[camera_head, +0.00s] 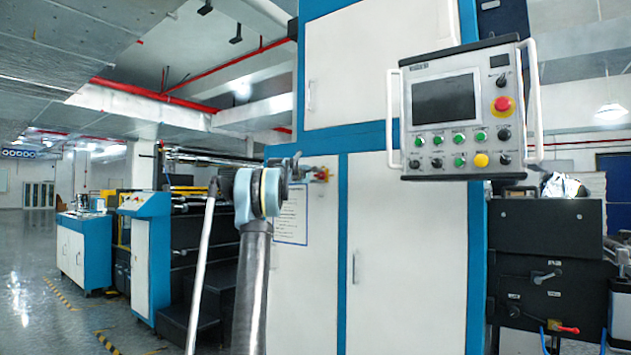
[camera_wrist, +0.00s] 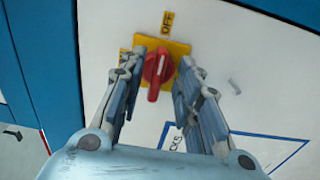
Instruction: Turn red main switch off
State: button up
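The red main switch (camera_wrist: 155,72) is a rotary knob on a yellow plate (camera_wrist: 178,48) on the white cabinet door. In the wrist view a yellow "OFF" label (camera_wrist: 167,22) sits above the plate, and the knob's long grip runs roughly up and down the picture, slightly tilted. My gripper (camera_wrist: 165,68) is open, with one finger on each side of the knob; whether either finger touches it I cannot tell. In the head view the switch (camera_head: 322,174) shows small on the cabinet, just right of my gripper (camera_head: 303,170), and my arm partly hides the area.
A control panel (camera_head: 457,110) with a screen, buttons and a red emergency stop (camera_head: 503,104) hangs at upper right. A sheet with a blue border (camera_head: 291,218) is on the door below the switch. A door handle (camera_head: 355,266) stands out at right. Open floor lies at left.

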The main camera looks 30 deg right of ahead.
jog(key=shift+a, duration=0.1)
jog(key=v, duration=1.1)
jog(key=shift+a, duration=0.4)
jog(key=shift+s+f, duration=0.15)
jog(key=shift+f, duration=0.05)
jog(key=s+a+f+m+g+y, duration=0.1)
jog(key=s+a+f+y, duration=0.4)
jog(key=s+a+f, duration=1.1)
jog(key=s+a+f+m+g+y, duration=0.1)
jog(key=s+a+f+y, duration=0.5)
jog(key=s+a+f, duration=1)
jog(key=s+a+f+m+g+y, duration=0.2)
jog(key=s+a+f+y, duration=0.3)
jog(key=s+a+f, duration=1.2)
notch_tip(320, 180, down, 10)
jog(key=shift+s+f+g+y, duration=0.1)
jog(key=shift+s+g+y, duration=0.2)
jog(key=shift+s, duration=0.2)
